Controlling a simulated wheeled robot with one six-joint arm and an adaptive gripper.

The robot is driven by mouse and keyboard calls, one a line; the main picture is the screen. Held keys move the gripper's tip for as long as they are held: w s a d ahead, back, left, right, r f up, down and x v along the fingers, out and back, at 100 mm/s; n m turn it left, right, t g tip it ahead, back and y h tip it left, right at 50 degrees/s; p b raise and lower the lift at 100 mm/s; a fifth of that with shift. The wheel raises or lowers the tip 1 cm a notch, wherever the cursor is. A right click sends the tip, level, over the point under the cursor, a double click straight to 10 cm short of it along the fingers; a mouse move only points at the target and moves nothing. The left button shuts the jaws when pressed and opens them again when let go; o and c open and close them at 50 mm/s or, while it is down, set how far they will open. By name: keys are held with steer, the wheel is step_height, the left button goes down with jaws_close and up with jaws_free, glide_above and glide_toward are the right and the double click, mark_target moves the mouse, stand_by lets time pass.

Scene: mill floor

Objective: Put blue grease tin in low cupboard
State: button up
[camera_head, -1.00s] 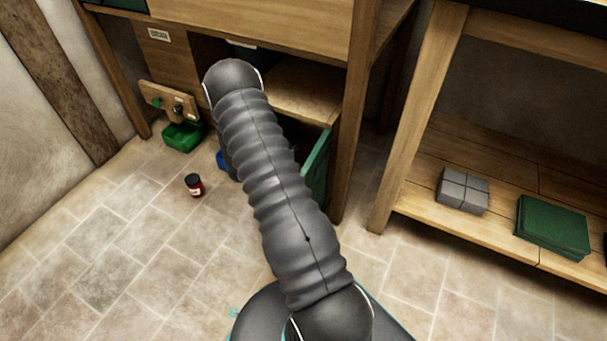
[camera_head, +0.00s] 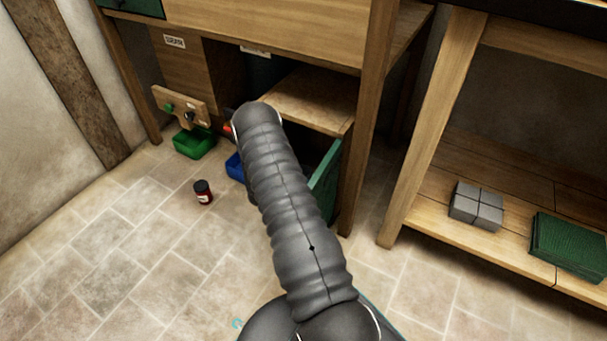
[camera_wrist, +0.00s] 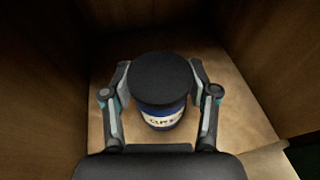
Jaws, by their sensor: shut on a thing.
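In the wrist view, my gripper (camera_wrist: 160,78) is shut on the blue grease tin (camera_wrist: 162,118), one finger on each side. The tin has a black lid, a blue band and a pale label; it looks upright. Brown wooden walls surround it, and a pale wooden board lies below. I cannot tell whether its base touches the board. In the head view, the low cupboard (camera_head: 310,100) is under the bench, with its green door (camera_head: 325,180) swung open. My arm hides the gripper, the tin and part of the opening there.
A dark red-labelled jar (camera_head: 203,193) stands on the tiled floor. A green bin (camera_head: 193,143) and a blue bin (camera_head: 236,166) are left of my arm. A shelf at right holds grey blocks (camera_head: 477,206) and a green stack (camera_head: 567,246). The floor at front left is clear.

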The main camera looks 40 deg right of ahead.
steer(key=shift+f, duration=0.1)
steer(key=o, duration=1.4)
